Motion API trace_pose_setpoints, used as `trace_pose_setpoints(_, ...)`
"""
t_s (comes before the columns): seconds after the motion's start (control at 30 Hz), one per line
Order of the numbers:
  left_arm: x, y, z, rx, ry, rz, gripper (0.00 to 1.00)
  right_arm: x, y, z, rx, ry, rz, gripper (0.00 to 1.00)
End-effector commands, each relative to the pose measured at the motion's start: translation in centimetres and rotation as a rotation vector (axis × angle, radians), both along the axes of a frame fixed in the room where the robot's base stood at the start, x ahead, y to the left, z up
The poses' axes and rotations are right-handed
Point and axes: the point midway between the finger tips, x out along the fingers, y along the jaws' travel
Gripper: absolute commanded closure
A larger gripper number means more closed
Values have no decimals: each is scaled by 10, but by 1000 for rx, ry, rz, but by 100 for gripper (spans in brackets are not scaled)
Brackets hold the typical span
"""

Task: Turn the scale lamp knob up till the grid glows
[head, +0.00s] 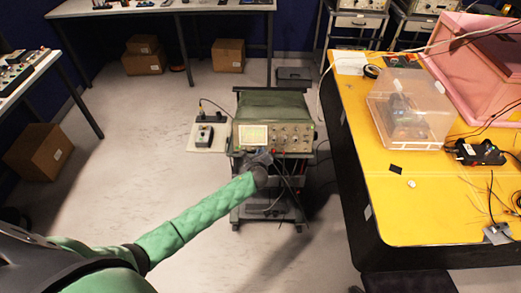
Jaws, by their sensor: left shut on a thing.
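The oscilloscope (300,105) is a green-topped box on a dark wheeled cart in the middle of the head view. Its screen (252,136) is a pale yellow-green rectangle at the left of the front panel; the grid lines are too small to make out. Several small knobs (290,136) sit to the right of the screen. My left gripper (262,155) reaches the panel's lower edge just below the screen and is shut on the scale lamp knob, which the gripper hides. My right gripper is out of view.
A small side shelf (193,144) left of the oscilloscope carries a grey box (204,136) with a cable. Cables hang before the cart (270,190). A yellow table (400,210) with a clear cover (411,107) stands at right.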

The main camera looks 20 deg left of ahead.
Motion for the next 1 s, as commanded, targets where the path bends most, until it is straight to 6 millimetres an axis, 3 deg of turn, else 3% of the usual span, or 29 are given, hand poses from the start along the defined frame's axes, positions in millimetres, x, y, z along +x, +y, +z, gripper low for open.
trace_pose_setpoints(0.13,0,1,1,122,37,-40,100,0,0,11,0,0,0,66)
trace_pose_setpoints(0.5,0,1,-1,382,112,-128,100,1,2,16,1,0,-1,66)
trace_pose_setpoints(1.0,-1,0,-2,514,151,-173,100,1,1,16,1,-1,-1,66)
